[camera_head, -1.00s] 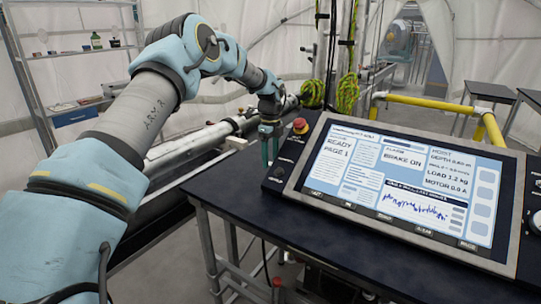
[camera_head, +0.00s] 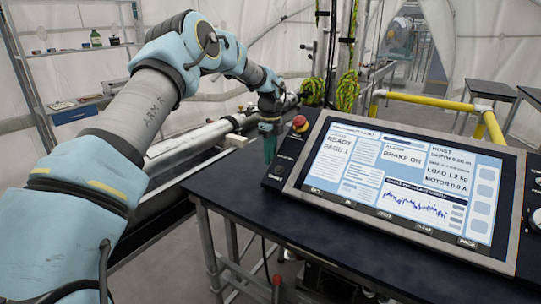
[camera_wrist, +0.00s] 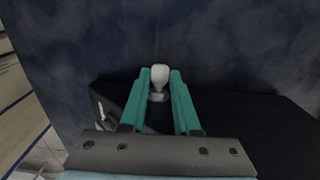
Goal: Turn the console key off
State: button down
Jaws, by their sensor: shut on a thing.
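The console (camera_head: 278,172) is a dark box on the table with a lit screen reading "READY PAGE 1" and "BRAKE ON". My gripper (camera_head: 269,148) is at the console's left end, fingers pointing down. In the wrist view, my gripper's teal fingers (camera_wrist: 159,80) are shut on the console key (camera_wrist: 159,74), a small pale grey piece with a rounded head. The fingers hide its sides, and I cannot read its on or off marking. In the head view the key is hidden by the fingers.
A red emergency button (camera_head: 300,123) stands just right of my gripper. A small pale lever-like piece (camera_wrist: 101,109) shows at left in the wrist view. The dark tabletop (camera_head: 236,190) is clear left of the console. A yellow rail (camera_head: 430,101) stands behind.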

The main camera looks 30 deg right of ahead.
jog(key=shift+p, duration=0.35)
jog(key=shift+w+d+r+g+y+p, duration=0.1)
jog(key=shift+d+r+g+y+p, duration=0.15)
jog(key=shift+y+p, duration=0.4)
jog(key=shift+w+f+g+y, duration=0.2)
jog(key=shift+f+g+y, duration=0.05)
jog(key=shift+f+y, duration=0.1)
jog(key=shift+r+y, duration=0.1)
jog(key=shift+y, duration=0.2)
jog(key=c, duration=0.6)
grip_release()
jog(key=shift+s, duration=0.1)
jog(key=shift+c, duration=0.2)
jog(key=a+v, duration=0.2)
jog(key=v, duration=0.7)
jog(key=shift+s+r, duration=0.4)
jog(key=shift+r, duration=0.25)
